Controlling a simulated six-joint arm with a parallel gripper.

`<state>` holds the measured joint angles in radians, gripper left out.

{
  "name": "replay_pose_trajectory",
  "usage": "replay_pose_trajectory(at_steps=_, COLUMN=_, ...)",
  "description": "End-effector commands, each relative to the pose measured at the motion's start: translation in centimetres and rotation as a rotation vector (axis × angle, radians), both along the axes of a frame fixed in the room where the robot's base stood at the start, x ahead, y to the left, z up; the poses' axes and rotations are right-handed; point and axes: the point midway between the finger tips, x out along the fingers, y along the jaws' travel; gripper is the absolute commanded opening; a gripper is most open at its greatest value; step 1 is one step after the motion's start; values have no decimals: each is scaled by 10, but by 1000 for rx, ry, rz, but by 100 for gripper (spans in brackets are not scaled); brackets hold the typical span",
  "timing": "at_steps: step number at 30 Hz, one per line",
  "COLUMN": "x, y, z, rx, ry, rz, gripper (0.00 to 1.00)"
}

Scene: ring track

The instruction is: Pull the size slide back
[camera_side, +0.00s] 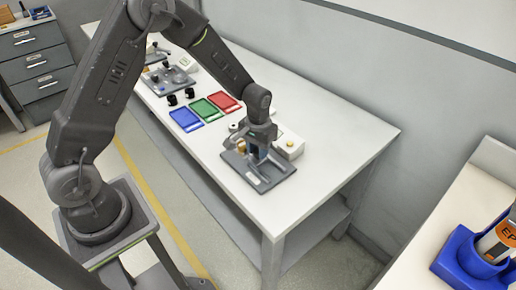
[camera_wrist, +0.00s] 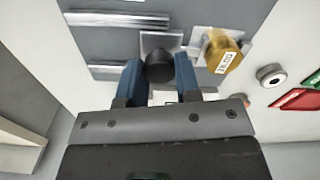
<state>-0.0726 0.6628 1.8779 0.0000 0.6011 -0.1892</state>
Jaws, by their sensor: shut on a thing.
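My gripper (camera_side: 257,152) is down at the grey fixture plate (camera_side: 270,182) at the near end of the white bench. In the wrist view its two blue fingers (camera_wrist: 160,80) stand either side of a black knob (camera_wrist: 160,66) and are shut on it. The knob sits on a small light grey slide plate (camera_wrist: 153,41) on the fixture. A gold cylinder (camera_wrist: 222,52) with a white label stands just right of the knob. The label is too small to read surely. The side view hides the knob behind the gripper.
Metal rails (camera_wrist: 118,19) lie left of the knob. A white box with a yellow button (camera_side: 289,143) stands behind the fixture. Blue (camera_side: 186,119), green (camera_side: 206,109) and red (camera_side: 225,102) trays lie farther along the bench. The bench's right end is clear.

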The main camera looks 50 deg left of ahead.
Motion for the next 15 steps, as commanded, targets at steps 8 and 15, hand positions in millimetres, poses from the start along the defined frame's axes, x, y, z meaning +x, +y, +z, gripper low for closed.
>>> replay_pose_trajectory(at_steps=8, x=0, y=-8, z=0, rx=0, ry=0, rz=-3, gripper=0)
replay_pose_trajectory(at_steps=15, x=0, y=-28, z=1, rx=-1, ry=0, rz=0, gripper=0)
